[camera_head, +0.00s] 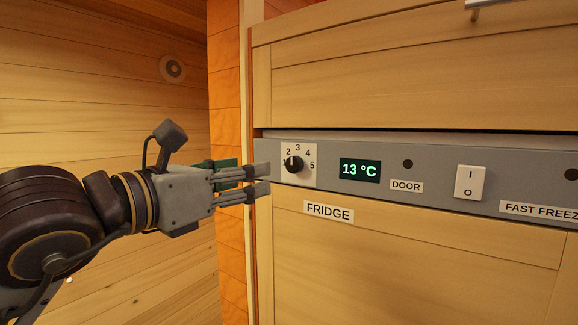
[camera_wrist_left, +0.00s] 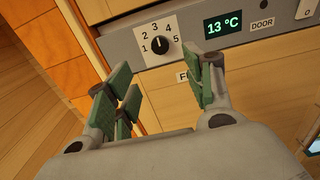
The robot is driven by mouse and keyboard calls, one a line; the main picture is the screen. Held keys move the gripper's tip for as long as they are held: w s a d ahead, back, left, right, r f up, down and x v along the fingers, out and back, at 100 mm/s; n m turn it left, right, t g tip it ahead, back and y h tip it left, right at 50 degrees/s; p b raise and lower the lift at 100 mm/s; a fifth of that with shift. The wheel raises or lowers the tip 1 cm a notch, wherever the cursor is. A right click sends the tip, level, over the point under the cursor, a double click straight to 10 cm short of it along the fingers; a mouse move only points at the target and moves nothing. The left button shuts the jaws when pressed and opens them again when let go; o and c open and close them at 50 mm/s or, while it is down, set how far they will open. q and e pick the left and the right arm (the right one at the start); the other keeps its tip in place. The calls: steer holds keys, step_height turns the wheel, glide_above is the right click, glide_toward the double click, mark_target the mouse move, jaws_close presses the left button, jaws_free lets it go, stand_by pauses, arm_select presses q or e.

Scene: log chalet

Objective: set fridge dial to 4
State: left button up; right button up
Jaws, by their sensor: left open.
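The fridge dial (camera_head: 293,164) is a black round knob on a white plate numbered 1 to 5, at the left end of the grey control panel. It also shows in the left wrist view (camera_wrist_left: 160,45). Its small pale mark is too small to read surely against the numbers. My left gripper (camera_head: 262,179) is just left of the dial plate, pointing right, with its fingers apart and nothing between them. In the left wrist view its green-padded fingers (camera_wrist_left: 165,92) are spread, with the dial beyond them, apart from it. My right gripper is not in view.
The grey panel (camera_head: 435,160) also carries a display (camera_head: 360,170) reading 13 °C, a DOOR lamp (camera_head: 408,164) and a white rocker switch (camera_head: 470,182). A FRIDGE label (camera_head: 328,212) is below. Wooden fronts lie above and below. An orange brick strip (camera_head: 229,100) stands at left.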

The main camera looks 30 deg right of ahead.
mark_target(291, 166)
arm_select(q)
steer(key=p+x, duration=0.4)
steer(key=x, duration=0.8)
steer(key=shift+s+r, duration=0.1)
steer(key=shift+w+d, duration=0.25)
steer(key=shift+d, duration=0.3)
steer(key=c, duration=1)
